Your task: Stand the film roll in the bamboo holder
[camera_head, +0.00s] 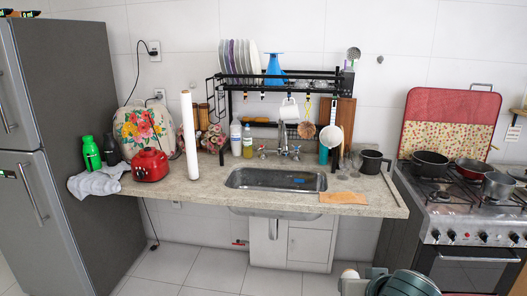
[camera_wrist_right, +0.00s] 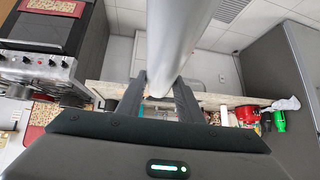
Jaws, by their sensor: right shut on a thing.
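My right gripper (camera_wrist_right: 161,88) is shut on the film roll (camera_wrist_right: 178,40), a long pale cylinder that widens towards the camera at the top of the right wrist view. In the head view a pale round end of what seems to be this roll (camera_head: 349,274) shows at the bottom edge, beside my dark right gripper (camera_head: 377,273), in front of the counter and apart from it. A brown upright piece, possibly the bamboo holder (camera_head: 203,117), stands behind the counter's left part. I cannot tell for sure that it is the holder. My left gripper is not in view.
A tall white roll (camera_head: 188,135) stands upright on the counter (camera_head: 222,200), beside a red pot (camera_head: 150,165). The black rack (camera_head: 225,103) spans the sink (camera_head: 275,180). An orange-brown flat piece (camera_head: 342,198) lies at the front edge. The stove (camera_head: 470,215) is right.

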